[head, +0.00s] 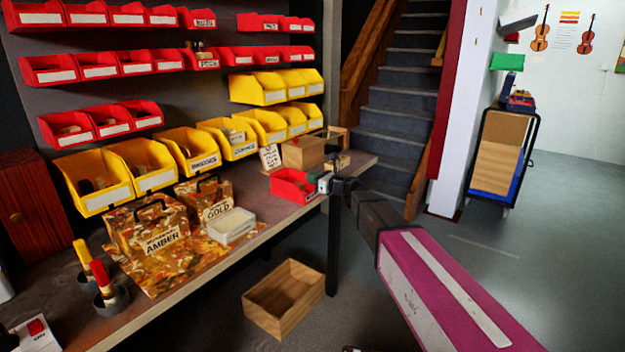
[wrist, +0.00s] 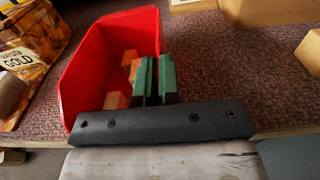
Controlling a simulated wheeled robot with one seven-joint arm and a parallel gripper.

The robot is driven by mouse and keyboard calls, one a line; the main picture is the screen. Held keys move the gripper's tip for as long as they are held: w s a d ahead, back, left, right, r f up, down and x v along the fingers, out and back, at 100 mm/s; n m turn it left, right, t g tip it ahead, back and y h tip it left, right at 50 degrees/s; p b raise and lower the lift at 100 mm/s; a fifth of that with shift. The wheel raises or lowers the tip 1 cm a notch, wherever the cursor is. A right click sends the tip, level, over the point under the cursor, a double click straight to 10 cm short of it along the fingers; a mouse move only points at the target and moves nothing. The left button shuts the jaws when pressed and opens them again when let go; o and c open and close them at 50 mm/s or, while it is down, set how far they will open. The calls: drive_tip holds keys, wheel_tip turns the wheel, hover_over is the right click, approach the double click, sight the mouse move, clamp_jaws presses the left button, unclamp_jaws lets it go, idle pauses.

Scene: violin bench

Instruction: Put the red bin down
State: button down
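The red bin (head: 291,186) is at the front edge of the bench, beside the wooden box. In the wrist view the red bin (wrist: 88,72) is upright and holds several small wooden blocks (wrist: 130,62). My gripper (head: 326,183) is at the bin's right side. In the wrist view my gripper's green-padded fingers (wrist: 155,80) are close together, one on each side of the bin's right wall, and look shut on it. The bin's underside is hidden, so I cannot tell whether it touches the bench top.
A wooden box (head: 305,153) and a lettered card (head: 271,158) stand behind the bin. A gold-labelled box (head: 212,197) and a pale tray (head: 232,226) are to its left. Yellow bins (head: 241,139) hang above. An open wooden crate (head: 285,297) is on the floor.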

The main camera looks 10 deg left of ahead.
drive_tip(key=c, duration=1.3)
unclamp_jaws()
drive_tip(key=shift+c, duration=0.2)
drive_tip(key=v, duration=1.2)
drive_tip(key=s+d+f+n+g+h, duration=0.2)
drive_tip(key=s+d+f+n+h, duration=0.2)
drive_tip(key=s+d+f+n, duration=0.25)
drive_tip(key=s+d+f+n+g+h, duration=0.2)
drive_tip(key=s+d+f+n+h, duration=0.15)
drive_tip(key=d+f+n, duration=0.4)
drive_tip(key=s+d+f+n+g+h, duration=0.1)
drive_tip(key=s+d+f+n+h, duration=0.3)
drive_tip(key=d, duration=0.5)
drive_tip(key=s+d+f+n+g+h, duration=0.1)
drive_tip(key=s+d+f+n+h, duration=0.3)
drive_tip(key=d, duration=0.6)
wheel_tip(320, 180, down, 3)
drive_tip(key=shift+s+d+f+g+h, duration=0.15)
drive_tip(key=shift+s+g+h, duration=0.3)
drive_tip(key=shift+s, duration=0.75)
